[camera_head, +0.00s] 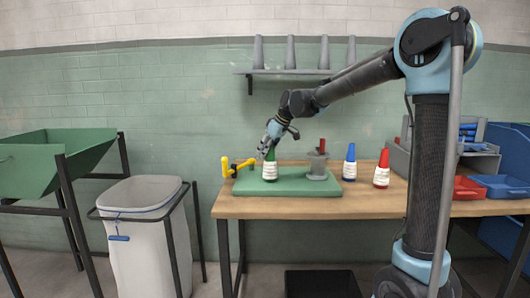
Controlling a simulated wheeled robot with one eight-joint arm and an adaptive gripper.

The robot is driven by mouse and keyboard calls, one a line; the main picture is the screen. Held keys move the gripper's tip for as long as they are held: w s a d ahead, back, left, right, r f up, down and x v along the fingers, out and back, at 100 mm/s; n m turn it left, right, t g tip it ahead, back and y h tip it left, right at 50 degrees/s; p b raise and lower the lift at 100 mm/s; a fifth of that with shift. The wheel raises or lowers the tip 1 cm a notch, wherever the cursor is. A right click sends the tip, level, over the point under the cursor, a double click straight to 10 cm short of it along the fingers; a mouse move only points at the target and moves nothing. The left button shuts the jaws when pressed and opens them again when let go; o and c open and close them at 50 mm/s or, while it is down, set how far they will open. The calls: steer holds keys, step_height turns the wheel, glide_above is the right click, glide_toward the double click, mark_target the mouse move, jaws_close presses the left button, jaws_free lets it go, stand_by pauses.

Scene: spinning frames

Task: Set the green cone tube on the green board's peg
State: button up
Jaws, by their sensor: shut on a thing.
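The green cone tube (269,170) with a white label stands upright over the left part of the green board (288,186). My gripper (269,152) is shut on its top from above. The tube's foot is at the board's surface, but I cannot tell whether it touches. The board's peg under the tube is not visible, so I cannot tell whether the tube is around it. A grey fixture (317,166) with a red top stands on the right part of the board.
A blue cone tube (349,163) and a red cone tube (382,169) stand on the wooden table (280,208) right of the board. A yellow fixture (232,167) is at the board's left. Grey cones stand on a wall shelf (290,72). Bins (470,188) are at the right.

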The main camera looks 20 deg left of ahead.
steer(key=o, duration=1.1)
steer(key=v, duration=1.2)
steer(key=shift+d+f, duration=0.15)
